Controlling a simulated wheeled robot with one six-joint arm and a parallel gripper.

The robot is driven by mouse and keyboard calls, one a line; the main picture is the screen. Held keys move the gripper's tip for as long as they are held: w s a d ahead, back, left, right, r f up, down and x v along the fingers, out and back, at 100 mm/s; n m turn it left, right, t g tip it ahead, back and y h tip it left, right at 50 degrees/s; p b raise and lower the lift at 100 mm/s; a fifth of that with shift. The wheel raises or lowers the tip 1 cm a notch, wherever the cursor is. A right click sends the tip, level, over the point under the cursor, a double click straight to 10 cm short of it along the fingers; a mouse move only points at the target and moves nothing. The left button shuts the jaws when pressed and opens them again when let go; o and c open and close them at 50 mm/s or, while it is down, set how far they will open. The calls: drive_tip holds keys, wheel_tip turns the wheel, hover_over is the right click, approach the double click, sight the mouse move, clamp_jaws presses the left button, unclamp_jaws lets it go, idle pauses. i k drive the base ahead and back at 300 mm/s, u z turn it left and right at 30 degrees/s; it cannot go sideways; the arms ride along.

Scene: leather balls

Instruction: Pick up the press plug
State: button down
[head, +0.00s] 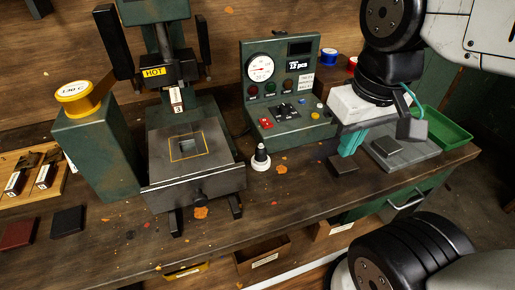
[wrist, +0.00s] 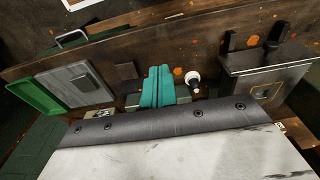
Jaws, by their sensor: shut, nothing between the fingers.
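My gripper (head: 347,152) has teal fingers, closed together and empty. It is above the bench, to the right of the plug and apart from it. The closed fingers also show in the wrist view (wrist: 158,72).
The green press (head: 195,160) with a square recess stands left of the plug. The control box (head: 290,130) is behind it. A dark block (head: 343,165), a grey plate (head: 408,158) and a green tray (head: 452,130) are near my gripper. Bare bench lies in front of the plug.

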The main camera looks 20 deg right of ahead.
sight(261, 157)
drive_tip(key=k, duration=1)
drive_tip(key=u, duration=1.6)
drive_tip(key=i, duration=1.2)
drive_tip(key=z, duration=1.65)
